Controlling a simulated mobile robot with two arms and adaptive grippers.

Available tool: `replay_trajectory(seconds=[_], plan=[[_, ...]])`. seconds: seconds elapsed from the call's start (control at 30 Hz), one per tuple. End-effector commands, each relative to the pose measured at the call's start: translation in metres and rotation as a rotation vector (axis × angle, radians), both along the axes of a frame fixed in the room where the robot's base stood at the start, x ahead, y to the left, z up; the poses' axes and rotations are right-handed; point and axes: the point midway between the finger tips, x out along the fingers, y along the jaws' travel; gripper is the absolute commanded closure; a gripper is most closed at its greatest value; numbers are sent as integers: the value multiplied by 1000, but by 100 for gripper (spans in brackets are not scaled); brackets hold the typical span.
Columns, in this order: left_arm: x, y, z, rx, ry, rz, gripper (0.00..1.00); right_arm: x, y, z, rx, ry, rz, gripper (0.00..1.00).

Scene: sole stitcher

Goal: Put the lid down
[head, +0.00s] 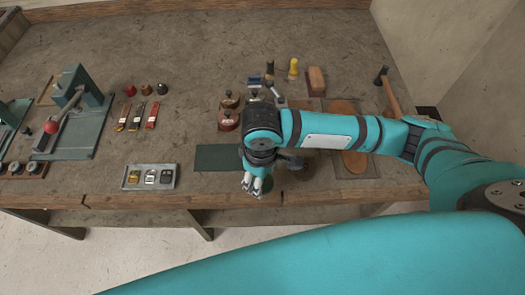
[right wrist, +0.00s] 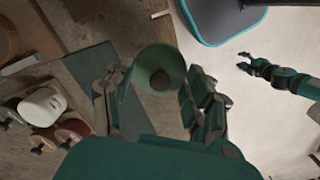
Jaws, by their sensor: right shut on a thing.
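My right gripper (head: 252,190) hangs over the table's front edge. In the right wrist view (right wrist: 163,105) its fingers are shut on a round green lid (right wrist: 176,60) with a dark spot in its middle. In the head view only a little of the lid (head: 267,184) shows beside the fingers. The dark green mat (head: 215,157) lies on the table just left of the gripper; it also shows in the right wrist view (right wrist: 98,66). My left gripper (right wrist: 243,61) appears over the pale floor in the right wrist view, empty, its fingers seemingly apart.
Tins (head: 228,121) and a white pot (right wrist: 45,106) stand behind the mat. A tray (head: 150,177) with small metal pieces lies left of it. Leather sole pieces (head: 355,163) lie right, partly under my arm. A green press (head: 75,115) stands far left.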

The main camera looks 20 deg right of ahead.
Motion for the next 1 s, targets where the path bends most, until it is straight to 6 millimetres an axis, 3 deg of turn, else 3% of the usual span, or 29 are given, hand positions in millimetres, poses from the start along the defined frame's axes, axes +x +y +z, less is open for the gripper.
replay_trajectory(seconds=[0.23, 0.27, 0.3, 0.53, 0.8, 1.0], plan=[[-6, 1, 14, 3, 13, 0, 60, 64, -23, -3, -2, -1, -6, 63], [-10, 1, 15, 3, 17, 0, 60, 70, -25, -4, -3, 0, -4, 78], [-14, 1, 16, 3, 23, 0, 60, 78, -28, -5, -1, -1, -4, 100], [-29, 3, 19, 6, 46, 1, 60, 99, -35, -10, 0, 1, 1, 100], [-19, 2, 30, 4, 32, 1, 60, 99, -35, -41, -1, 2, 1, 100], [-12, 1, 30, 2, 20, 1, 60, 98, -34, -46, 1, 2, 3, 100]])
